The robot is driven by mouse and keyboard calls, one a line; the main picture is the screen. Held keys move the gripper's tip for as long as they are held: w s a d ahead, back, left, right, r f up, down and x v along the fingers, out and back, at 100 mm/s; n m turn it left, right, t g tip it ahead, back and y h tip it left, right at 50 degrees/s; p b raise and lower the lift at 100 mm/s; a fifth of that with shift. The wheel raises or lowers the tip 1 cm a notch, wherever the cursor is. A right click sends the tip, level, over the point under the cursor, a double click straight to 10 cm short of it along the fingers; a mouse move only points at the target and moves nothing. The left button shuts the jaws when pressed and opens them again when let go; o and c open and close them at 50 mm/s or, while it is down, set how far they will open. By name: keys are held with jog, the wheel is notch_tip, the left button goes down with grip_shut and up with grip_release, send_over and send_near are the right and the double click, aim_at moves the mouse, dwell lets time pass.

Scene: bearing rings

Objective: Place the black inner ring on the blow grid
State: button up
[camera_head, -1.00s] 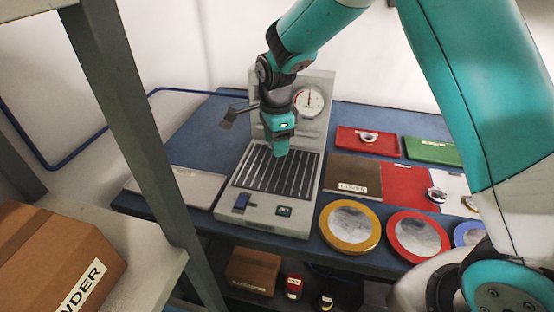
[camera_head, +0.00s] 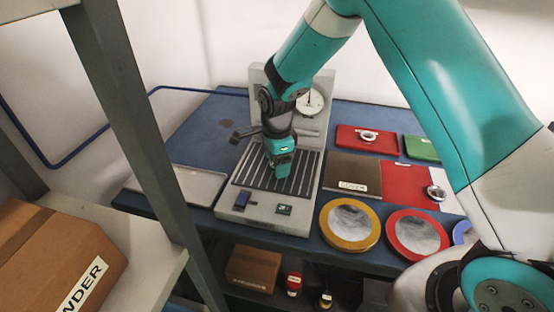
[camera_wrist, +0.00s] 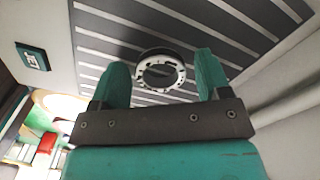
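The blow grid (camera_head: 248,172) is a dark slatted plate in a grey machine on the blue table; it also shows in the wrist view (camera_wrist: 230,20). My gripper (camera_head: 281,172) points down over the grid's middle. In the wrist view its two teal fingers (camera_wrist: 162,68) stand apart, with a gap on each side of a ring. This ring (camera_wrist: 160,88) has a pale face with small dark marks and a black part at its far edge. It shows against the slats; I cannot tell if it fully rests on them. My gripper hides it in the head view.
The machine's dial (camera_head: 311,101) stands behind the grid. Right of it are a brown cover mat (camera_head: 352,172), a red tray (camera_head: 352,135) with a ring, and round yellow (camera_head: 332,233) and red (camera_head: 397,246) dishes. A shelf post (camera_head: 130,110) rises at the left.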

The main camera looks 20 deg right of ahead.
jog(key=s+a+r+n, duration=0.1)
jog(key=s+r+n, duration=0.1)
jog(key=r, duration=0.6)
jog(key=s+r+n, duration=0.2)
jog(key=r, duration=0.6)
jog(key=s+a+r+n+y, duration=0.1)
jog(key=s+r+n+y, duration=0.1)
jog(key=s+n, duration=0.8)
jog(key=s+a+r+n+y, duration=0.2)
jog(key=s+r+n, duration=0.1)
jog(key=s+n, duration=0.8)
jog(key=s, duration=0.4)
jog(key=shift+r+b, duration=0.35)
jog(key=shift+b, duration=0.05)
jog(key=shift+s, duration=0.1)
